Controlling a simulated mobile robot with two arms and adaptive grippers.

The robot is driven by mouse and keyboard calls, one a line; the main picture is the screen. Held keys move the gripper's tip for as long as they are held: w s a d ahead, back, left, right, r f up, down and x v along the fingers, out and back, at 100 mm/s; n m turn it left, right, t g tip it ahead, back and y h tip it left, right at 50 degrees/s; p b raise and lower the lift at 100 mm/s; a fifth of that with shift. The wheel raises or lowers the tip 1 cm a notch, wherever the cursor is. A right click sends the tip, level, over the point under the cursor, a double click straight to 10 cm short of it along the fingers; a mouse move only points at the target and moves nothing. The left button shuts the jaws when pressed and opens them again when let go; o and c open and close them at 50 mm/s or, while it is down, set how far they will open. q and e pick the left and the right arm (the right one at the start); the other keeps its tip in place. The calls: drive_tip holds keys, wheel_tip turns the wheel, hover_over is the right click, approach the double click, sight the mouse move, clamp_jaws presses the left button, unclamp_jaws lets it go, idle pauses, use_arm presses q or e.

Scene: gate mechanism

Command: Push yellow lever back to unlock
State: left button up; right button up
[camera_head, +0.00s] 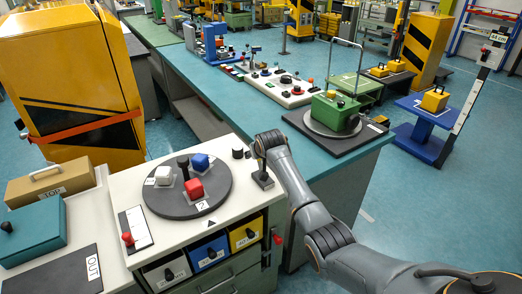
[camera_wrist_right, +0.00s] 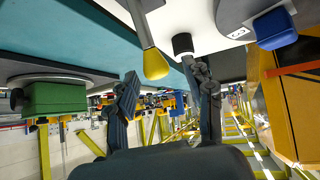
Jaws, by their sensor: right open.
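In the right wrist view, which appears upside down, the yellow lever (camera_wrist_right: 154,64) has a rounded yellow knob on a pale stem. It lies between the two spread fingers of my right gripper (camera_wrist_right: 165,74). I cannot tell whether a finger touches it. In the head view, my right arm comes in from the lower right. My right gripper (camera_head: 266,146) is over the right back corner of the white console (camera_head: 210,221), above a small black base (camera_head: 262,180). The yellow lever is not clearly visible there, apparently hidden by the gripper. My left gripper is not in view.
A short black knob (camera_head: 237,154) stands close beside my right gripper. The dark turntable (camera_head: 160,206) with white, red and blue cubes is to the left. Drawers are below the console.

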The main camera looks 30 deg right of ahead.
drive_tip(key=v, duration=0.8)
drive_tip(key=shift+r, duration=0.2)
drive_tip(key=shift+s+a, duration=0.1)
